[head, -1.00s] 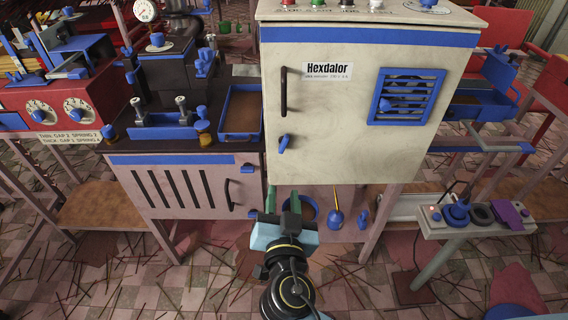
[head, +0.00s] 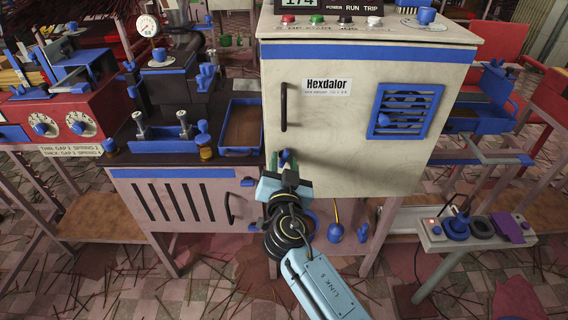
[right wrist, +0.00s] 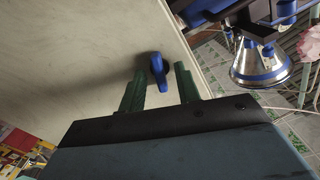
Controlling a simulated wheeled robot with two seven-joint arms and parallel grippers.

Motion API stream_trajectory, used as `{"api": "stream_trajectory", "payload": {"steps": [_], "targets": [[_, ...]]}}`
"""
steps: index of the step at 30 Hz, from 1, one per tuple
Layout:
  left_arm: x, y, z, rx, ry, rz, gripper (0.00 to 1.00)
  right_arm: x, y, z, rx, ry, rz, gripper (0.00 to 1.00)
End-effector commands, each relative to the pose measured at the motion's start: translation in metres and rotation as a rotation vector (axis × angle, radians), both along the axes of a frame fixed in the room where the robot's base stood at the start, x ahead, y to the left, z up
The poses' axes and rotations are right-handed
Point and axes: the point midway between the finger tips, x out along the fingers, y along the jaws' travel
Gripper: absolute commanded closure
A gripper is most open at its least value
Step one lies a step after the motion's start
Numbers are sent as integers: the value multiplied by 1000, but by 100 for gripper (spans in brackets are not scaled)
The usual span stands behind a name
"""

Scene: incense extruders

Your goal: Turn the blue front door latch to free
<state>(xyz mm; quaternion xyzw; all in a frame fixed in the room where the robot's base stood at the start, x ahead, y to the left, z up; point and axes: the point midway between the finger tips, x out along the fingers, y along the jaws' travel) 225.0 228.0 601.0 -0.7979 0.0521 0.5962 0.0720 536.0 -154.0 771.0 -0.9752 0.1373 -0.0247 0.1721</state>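The blue front door latch (head: 285,156) is on the cream Hexdalor cabinet door (head: 340,145), low on its left side below the black handle. My right gripper (head: 281,167) is in front of it and partly hides it in the head view. In the right wrist view the latch (right wrist: 158,68) sticks out from the door between the tips of the two dark green fingers of my right gripper (right wrist: 160,73). The fingers are open, with a gap visible on each side of the latch. I cannot tell contact or depth exactly. My left gripper is not in view.
A black door handle (head: 283,107) is just above the latch. A brown-bottomed blue tray (head: 241,127) sits to the left. The pink lower cabinet (head: 180,200) is below left, with small blue latches. A power strip (head: 476,230) stands to the right.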

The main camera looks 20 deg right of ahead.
Motion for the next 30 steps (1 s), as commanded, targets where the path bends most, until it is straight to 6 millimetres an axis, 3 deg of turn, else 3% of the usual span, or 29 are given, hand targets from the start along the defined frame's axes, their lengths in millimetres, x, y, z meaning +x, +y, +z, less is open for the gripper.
{"api": "stream_trajectory", "payload": {"steps": [8,15,30], "targets": [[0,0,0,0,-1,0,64,1,0,0,0,1,0,69],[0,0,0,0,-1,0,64,1,0,0,0,1,0,100],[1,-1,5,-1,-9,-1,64,1,0,-1,-79,24,0,100]]}}
